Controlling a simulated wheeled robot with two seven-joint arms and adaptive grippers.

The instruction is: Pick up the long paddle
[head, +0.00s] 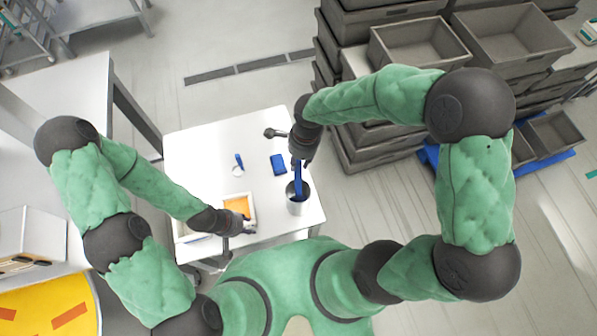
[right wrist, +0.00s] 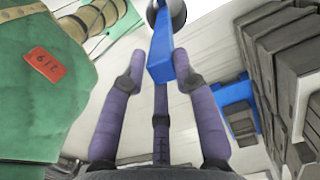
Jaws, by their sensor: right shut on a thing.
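The long blue paddle (head: 298,180) stands upright in a grey metal pot (head: 298,208) near the table's right front corner. My right gripper (head: 300,162) is above the pot, shut on the paddle's upper part. In the right wrist view the paddle (right wrist: 160,55) lies between the purple fingers of my right gripper (right wrist: 160,72), and its far end reaches the pot (right wrist: 178,12). The paddle's lower end is hidden inside the pot. My left gripper (head: 248,229) is low at the table's front, beside a white tray (head: 253,212) with orange contents; its fingers are too small to judge.
A blue block (head: 278,164), a short blue piece (head: 239,160) and a small round white thing (head: 238,171) lie on the white table (head: 195,150). Its back left is clear. Stacked grey crates (head: 345,150) stand close to the right, behind my right arm.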

